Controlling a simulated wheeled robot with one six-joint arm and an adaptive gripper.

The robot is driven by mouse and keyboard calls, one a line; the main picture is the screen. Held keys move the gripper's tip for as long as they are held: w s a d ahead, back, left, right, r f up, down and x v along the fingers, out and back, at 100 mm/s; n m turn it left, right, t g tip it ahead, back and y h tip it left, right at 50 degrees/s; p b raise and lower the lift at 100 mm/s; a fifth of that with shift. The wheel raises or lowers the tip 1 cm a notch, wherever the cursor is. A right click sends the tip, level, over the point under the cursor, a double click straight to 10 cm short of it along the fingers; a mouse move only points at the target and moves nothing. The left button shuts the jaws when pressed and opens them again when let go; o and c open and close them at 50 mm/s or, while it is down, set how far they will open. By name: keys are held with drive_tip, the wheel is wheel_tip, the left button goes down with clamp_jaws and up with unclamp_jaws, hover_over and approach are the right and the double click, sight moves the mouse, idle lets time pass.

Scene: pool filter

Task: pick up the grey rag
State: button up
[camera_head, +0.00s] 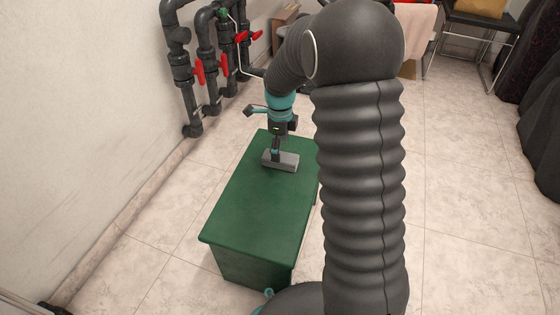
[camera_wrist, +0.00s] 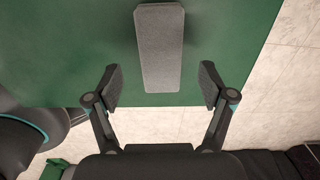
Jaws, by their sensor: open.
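The grey rag (camera_head: 288,162) is a flat, block-like grey piece lying near the far end of a green bench (camera_head: 254,205). In the wrist view the rag (camera_wrist: 160,48) reaches from the top edge down to near the bench edge. My gripper (camera_head: 275,156) is just above the rag in the head view. In the wrist view my gripper (camera_wrist: 161,86) is open and empty, with one finger on each side of the rag's lower end and a gap to both sides. I cannot tell its exact height above the rag.
Dark pipes with red valve handles (camera_head: 199,71) stand along the left wall beyond the bench. A chair (camera_head: 480,30) with a tan item on it is at the back right. Dark fabric hangs at the right edge. The tiled floor right of the bench is clear.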

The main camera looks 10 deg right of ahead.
wheel_tip(320, 180, down, 5)
drive_tip(key=shift+r+b, duration=0.2)
drive_tip(key=shift+b, duration=0.2)
drive_tip(key=c, duration=1)
drive_tip(key=shift+r, duration=0.15)
drive_tip(key=shift+c, duration=0.2)
drive_tip(key=shift+w+r, duration=0.1)
drive_tip(key=shift+r, duration=0.45)
drive_tip(key=r, duration=0.1)
drive_tip(key=d+r+p, duration=0.1)
drive_tip(key=r, duration=0.1)
drive_tip(key=shift+s+r, duration=0.2)
drive_tip(key=shift+r, duration=0.1)
drive_tip(key=s+d+r, duration=0.1)
drive_tip(key=d+r, duration=0.2)
drive_tip(key=d, duration=0.2)
drive_tip(key=s+d+r+p, duration=0.1)
drive_tip(key=s+d+r, duration=0.1)
drive_tip(key=d, duration=0.3)
drive_tip(key=shift+s+r, duration=0.3)
drive_tip(key=shift+r, duration=0.25)
